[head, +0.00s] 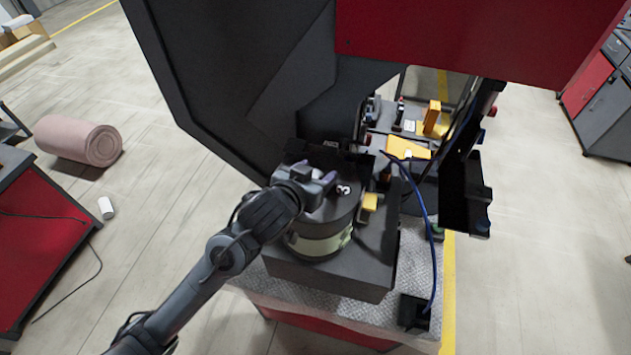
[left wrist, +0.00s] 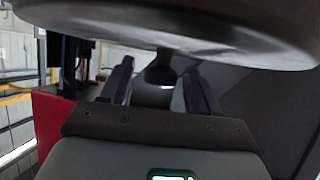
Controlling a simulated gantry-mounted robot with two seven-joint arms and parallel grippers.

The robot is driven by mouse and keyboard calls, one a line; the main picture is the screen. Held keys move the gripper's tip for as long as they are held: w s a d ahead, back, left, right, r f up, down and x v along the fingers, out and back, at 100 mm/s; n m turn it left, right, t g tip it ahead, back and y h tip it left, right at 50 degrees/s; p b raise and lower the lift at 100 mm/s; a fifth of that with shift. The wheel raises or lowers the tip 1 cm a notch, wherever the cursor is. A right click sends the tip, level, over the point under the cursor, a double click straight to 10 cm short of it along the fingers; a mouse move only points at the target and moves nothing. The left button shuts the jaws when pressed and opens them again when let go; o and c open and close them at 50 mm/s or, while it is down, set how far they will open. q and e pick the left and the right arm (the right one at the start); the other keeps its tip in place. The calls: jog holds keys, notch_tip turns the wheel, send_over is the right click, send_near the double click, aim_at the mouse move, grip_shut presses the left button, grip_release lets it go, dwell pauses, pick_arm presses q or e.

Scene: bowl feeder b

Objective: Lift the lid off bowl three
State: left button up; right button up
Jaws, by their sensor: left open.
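Bowl three is a round feeder bowl with a greenish side (head: 318,247) in the head view. Its dark lid (head: 332,212) sits on top and bears a white "3". My left gripper (head: 316,179) is at the top of the lid, its fingers apart, and it hides part of the lid. In the left wrist view, the two fingers stand on either side of a small dark knob (left wrist: 160,74), open. A large grey round surface (left wrist: 200,28), seemingly the lid, fills the top of that view. Whether the fingers touch the knob cannot be told. My right gripper is not in view.
A tall dark panel (head: 205,75) and a red machine cover (head: 480,38) stand close behind the bowl. A blue cable (head: 416,195) and yellow parts (head: 371,202) lie to its right. A pink roll (head: 78,140) is on the open floor at left.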

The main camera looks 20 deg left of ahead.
pick_arm(q)
jog(key=shift+w, duration=0.1)
grip_shut()
dwell(0.3)
jog(key=shift+r, duration=0.1)
